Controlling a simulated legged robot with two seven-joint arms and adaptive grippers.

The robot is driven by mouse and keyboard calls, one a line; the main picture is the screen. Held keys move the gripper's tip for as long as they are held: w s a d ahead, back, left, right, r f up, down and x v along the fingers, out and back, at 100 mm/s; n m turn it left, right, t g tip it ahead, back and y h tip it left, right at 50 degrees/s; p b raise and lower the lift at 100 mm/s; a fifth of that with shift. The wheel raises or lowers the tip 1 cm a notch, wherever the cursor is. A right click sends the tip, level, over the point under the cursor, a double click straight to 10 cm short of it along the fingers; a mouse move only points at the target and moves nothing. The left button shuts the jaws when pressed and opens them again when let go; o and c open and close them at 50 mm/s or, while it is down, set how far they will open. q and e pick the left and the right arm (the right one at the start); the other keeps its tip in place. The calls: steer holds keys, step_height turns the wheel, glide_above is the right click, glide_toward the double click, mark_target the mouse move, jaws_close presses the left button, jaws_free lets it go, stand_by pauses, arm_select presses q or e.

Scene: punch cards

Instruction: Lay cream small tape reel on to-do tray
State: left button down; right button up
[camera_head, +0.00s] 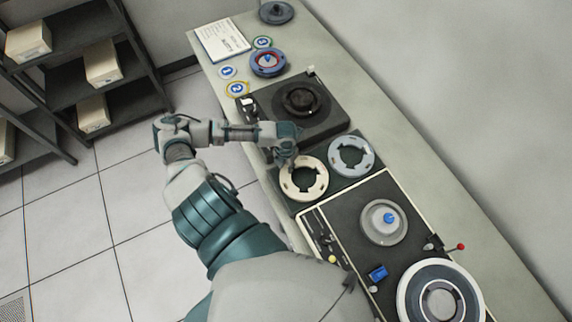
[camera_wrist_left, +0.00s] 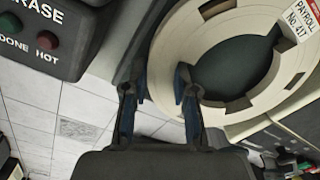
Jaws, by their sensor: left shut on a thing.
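The cream small tape reel (camera_head: 303,196) shows in the head view over or on a dark green tray (camera_head: 275,186), which also holds a grey-blue reel (camera_head: 367,158). I cannot tell whether the cream reel touches the tray. In the left wrist view the cream reel (camera_wrist_left: 208,100) fills the upper right, with a label reading PAYROLL No. 417. My left gripper (camera_head: 287,160) is shut on the reel's rim; its fingers (camera_wrist_left: 163,85) stand either side of the rim in the wrist view. No marking on the tray is readable. My right gripper is out of view.
A dark eraser unit (camera_head: 335,118) stands behind the tray, and a tape deck (camera_head: 345,211) stands in front. Further back are a blue reel with red (camera_head: 258,69), numbered rings and a paper sheet (camera_head: 222,40). Bare counter (camera_head: 440,165) runs along the wall side.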

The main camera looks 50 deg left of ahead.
arm_select(q)
steer(key=shift+p, duration=0.4)
stand_by(0.3)
steer(key=shift+f, duration=0.45)
steer(key=c, duration=0.8)
jaws_free()
steer(key=shift+c, duration=0.4)
steer(key=c, duration=0.3)
